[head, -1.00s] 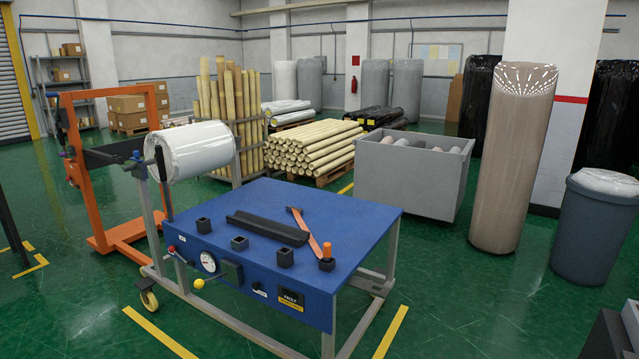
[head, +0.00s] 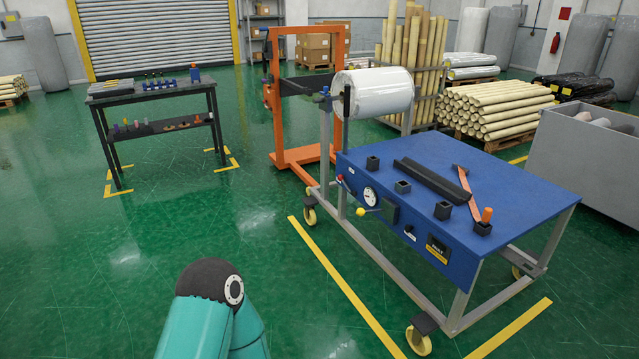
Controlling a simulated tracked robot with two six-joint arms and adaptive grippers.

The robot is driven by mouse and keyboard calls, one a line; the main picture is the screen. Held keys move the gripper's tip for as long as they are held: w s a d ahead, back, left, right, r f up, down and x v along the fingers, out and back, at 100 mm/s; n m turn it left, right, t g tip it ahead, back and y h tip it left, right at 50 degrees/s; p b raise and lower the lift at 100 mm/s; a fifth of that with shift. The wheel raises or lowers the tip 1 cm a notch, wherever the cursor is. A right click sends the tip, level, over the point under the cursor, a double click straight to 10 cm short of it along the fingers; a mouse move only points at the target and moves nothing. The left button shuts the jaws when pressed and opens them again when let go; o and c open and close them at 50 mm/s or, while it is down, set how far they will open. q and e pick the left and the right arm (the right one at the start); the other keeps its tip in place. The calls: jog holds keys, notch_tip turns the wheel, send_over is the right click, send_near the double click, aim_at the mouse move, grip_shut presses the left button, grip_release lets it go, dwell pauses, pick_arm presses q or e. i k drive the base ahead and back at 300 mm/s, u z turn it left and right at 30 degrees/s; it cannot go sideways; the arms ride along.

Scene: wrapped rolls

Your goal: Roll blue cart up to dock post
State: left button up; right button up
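The blue cart (head: 540,207) stands on casters at the right of the head view, with a flat blue top and a grey metal frame. A white wrapped roll (head: 372,92) is held above its far left end. An orange upright frame (head: 271,100) stands on the floor behind the cart's left end. I cannot tell whether this frame is the dock post. A teal link of my own arm shows at the bottom, well apart from the cart. Neither gripper is in view.
A dark two-shelf table (head: 160,96) with small items stands at the back left. A grey bin (head: 583,160) is at the right edge, and stacked yellow tubes (head: 497,108) lie behind the cart. Yellow floor lines (head: 345,285) run beside the cart. Green floor at left is open.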

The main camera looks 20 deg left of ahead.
aim_at(417, 182)
jog(key=u, duration=0.45)
jog(key=k, duration=0.95)
jog(key=u, duration=0.8)
jog(key=i, duration=1.1)
jog(key=u, duration=0.4)
jog(key=i, duration=2.75)
jog(key=z, duration=0.85)
jog(key=i, duration=1.25)
jog(key=z, duration=1.1)
jog(key=i, duration=0.75)
jog(key=z, duration=0.35)
jog(key=k, duration=0.9)
